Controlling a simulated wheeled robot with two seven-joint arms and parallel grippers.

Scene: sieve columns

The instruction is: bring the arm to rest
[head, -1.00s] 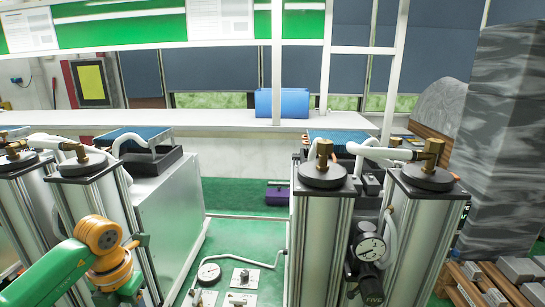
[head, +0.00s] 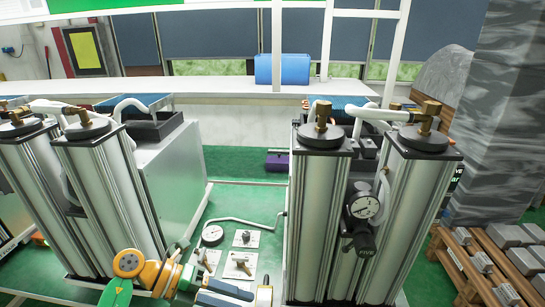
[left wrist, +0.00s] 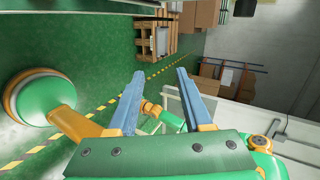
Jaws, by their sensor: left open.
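My left arm comes in at the bottom of the head view, with green links and orange joints. My left gripper (head: 238,294) shows there low in the frame, with its blue fingers pointing right and partly cut off by the bottom edge. In the left wrist view the two blue fingers of my left gripper (left wrist: 160,75) stand apart with nothing between their tips. An orange and green arm part shows beyond the gap. My right gripper is not identifiable in either view.
Tall metal columns stand at left (head: 110,190) and right (head: 318,220) in the head view. A pressure gauge (head: 363,207) is on the right pair. Small valve plates (head: 240,264) lie on the green base between. A blue box (head: 282,70) sits on the back shelf. The left wrist view shows green floor (left wrist: 90,60).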

